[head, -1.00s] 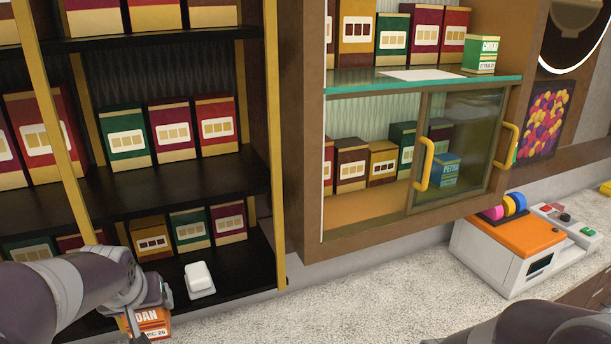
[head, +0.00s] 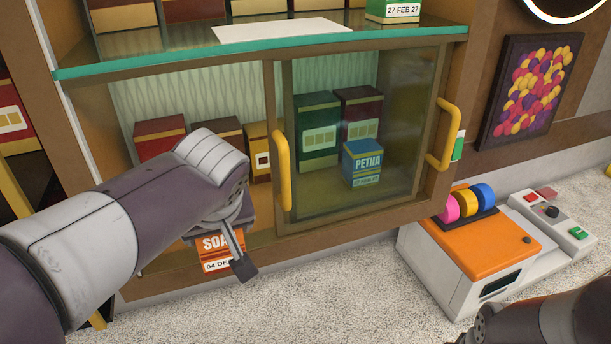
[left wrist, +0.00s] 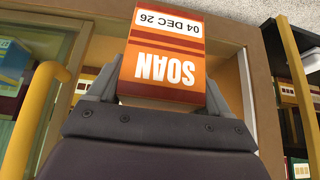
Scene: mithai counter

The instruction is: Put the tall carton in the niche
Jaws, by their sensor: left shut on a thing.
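An orange carton marked SOAN, with a white date label reading 04 DEC 26 (head: 210,254), is held in my left gripper (head: 222,250). In the left wrist view the carton (left wrist: 165,65) appears upside down between the two fingers of the left gripper (left wrist: 158,92). In the head view the forearm and wrist hide part of it. It is in front of the lower front edge of the wall cabinet's lower compartment (head: 200,98), which may be the niche. That compartment's left part is open; I cannot tell whether the carton touches its edge. My right gripper is out of view.
A sliding glass door (head: 405,120) with a yellow handle (head: 283,170) covers the compartment's right part. Behind it stand a blue PETHA carton (head: 362,163), a green carton (head: 318,125) and a dark red one. Several cartons stand at the open left. An orange-topped machine (head: 470,245) is at right.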

